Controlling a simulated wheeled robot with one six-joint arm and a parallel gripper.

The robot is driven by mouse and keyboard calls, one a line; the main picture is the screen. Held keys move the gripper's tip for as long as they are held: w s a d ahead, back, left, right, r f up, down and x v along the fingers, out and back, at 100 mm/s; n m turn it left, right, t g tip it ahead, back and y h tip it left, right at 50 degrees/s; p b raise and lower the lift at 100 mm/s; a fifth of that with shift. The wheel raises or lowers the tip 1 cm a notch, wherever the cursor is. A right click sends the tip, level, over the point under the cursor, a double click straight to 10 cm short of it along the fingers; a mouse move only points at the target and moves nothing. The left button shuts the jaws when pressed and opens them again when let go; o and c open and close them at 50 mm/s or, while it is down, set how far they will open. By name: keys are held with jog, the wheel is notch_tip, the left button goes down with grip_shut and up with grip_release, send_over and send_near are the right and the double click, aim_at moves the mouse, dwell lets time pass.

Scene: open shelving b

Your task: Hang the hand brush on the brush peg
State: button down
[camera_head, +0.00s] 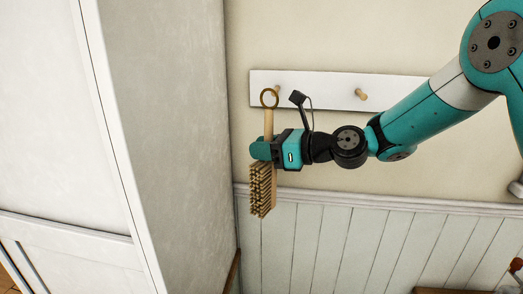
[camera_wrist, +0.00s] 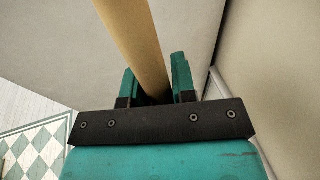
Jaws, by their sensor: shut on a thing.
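The hand brush (camera_head: 262,188) hangs upright from my gripper (camera_head: 262,150), bristles down, with a brass-coloured ring (camera_head: 269,97) at the top of its handle. My gripper is shut on the wooden handle, which also shows between the fingers in the wrist view (camera_wrist: 135,40). A white board on the wall (camera_head: 320,85) carries wooden pegs. The left peg (camera_head: 278,90) shows right beside the ring in the head view. I cannot tell whether the ring is around the peg or in front of it. Another peg (camera_head: 361,94) is bare, further right.
A tall pale cabinet (camera_head: 180,130) stands close to the left of the brush. Below the board runs a ledge over white panelling (camera_head: 340,240). The wall between the board and the ledge is clear. A green and white checked floor patch (camera_wrist: 38,150) shows in the wrist view.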

jog(key=w, duration=0.3)
jog(key=shift+w+d, duration=0.35)
jog(key=shift+w, duration=0.05)
jog(key=shift+w+d+p, duration=0.1)
jog(key=shift+d+p, duration=0.1)
jog(key=shift+p, duration=0.6)
dwell(1.1)
jog(key=shift+w+d+r+p, duration=0.1)
jog(key=shift+w+d+p, duration=0.1)
jog(key=shift+w+p, duration=0.75)
jog(key=shift+w+d+p, duration=0.15)
jog(key=shift+w+p, duration=0.6)
jog(key=shift+w, duration=0.25)
dwell(1.0)
jog(key=shift+f, duration=0.55)
dwell(1.3)
jog(key=c, duration=0.8)
grip_release()
jog(key=shift+c, duration=0.2)
jog(key=shift+d, duration=0.1)
